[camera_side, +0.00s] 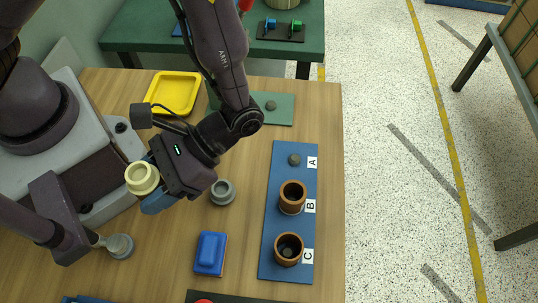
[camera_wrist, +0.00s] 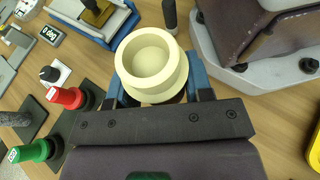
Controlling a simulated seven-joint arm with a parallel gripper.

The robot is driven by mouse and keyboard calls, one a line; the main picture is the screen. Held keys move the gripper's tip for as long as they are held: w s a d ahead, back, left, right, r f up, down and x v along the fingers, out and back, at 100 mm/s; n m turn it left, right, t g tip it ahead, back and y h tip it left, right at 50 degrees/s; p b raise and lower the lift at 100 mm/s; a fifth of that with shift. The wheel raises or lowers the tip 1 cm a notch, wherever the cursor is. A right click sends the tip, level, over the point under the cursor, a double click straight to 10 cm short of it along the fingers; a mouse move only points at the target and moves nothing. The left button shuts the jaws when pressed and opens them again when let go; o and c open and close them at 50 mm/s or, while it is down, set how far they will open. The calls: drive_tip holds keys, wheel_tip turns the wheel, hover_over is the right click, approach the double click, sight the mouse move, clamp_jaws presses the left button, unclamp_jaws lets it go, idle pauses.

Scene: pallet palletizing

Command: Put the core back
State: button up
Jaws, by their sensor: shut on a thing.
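My gripper (camera_side: 152,192) is shut on a cream, hollow, cup-like piece (camera_side: 142,178) with a wider rim or flange. It is held above the left part of the table, and its open end also shows in the wrist view (camera_wrist: 150,58). I cannot tell for sure whether this piece is the core. A blue board (camera_side: 284,232) with labels A, B and C lies to the right. Place A has only a small dark grey knob (camera_side: 294,160). A brown hollow cylinder (camera_side: 292,202) stands at B, and another brown cylinder (camera_side: 288,256) stands at C.
A grey cup (camera_side: 222,192) stands between my gripper and the board. A blue block (camera_side: 210,253) lies below it. A yellow tray (camera_side: 174,92) and a green plate (camera_side: 280,116) with a dark knob are at the back. Red (camera_wrist: 66,97) and green (camera_wrist: 32,151) pieces show in the wrist view.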

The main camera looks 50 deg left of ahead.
drive_tip(key=w+d+n+h, duration=0.2)
drive_tip(key=d+n+h, duration=0.2)
drive_tip(key=n+h, duration=0.1)
drive_tip(key=n+t+h, duration=1)
drive_tip(key=n+t, duration=0.6)
drive_tip(key=n, duration=0.2)
hover_over(296, 158)
drive_tip(key=shift+t, duration=0.4)
drive_tip(key=shift+f, duration=3.65)
drive_tip(key=shift+a+f, duration=0.1)
drive_tip(key=shift+f, duration=0.15)
drive_tip(key=shift+f, duration=0.35)
